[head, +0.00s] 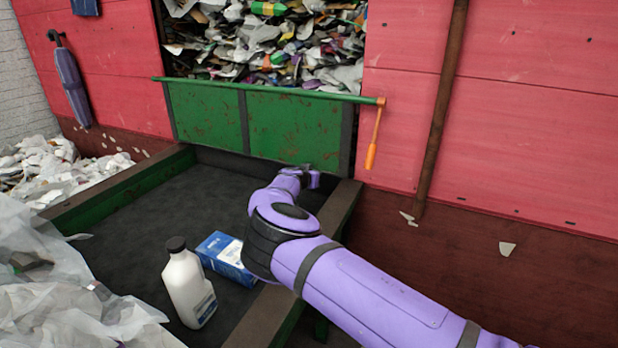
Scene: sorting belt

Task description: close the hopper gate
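The hopper gate (290,128) is a scuffed green panel with dark upright straps. It stands across the lower part of the hopper opening, just above the far end of the belt. A green rod (265,88) runs along its top edge. At the rod's right end a lever with an orange handle (371,155) hangs down. Above the rod the opening is uncovered and packed with mixed waste (275,45). My purple arm reaches over the belt's right rail. My gripper (312,178) is close to the gate's lower right part; its fingers are too small to read, and contact is unclear.
Green side rails (110,190) edge the belt. Waste heaps (55,165) lie at left. A brown pole (440,110) leans against the red wall.

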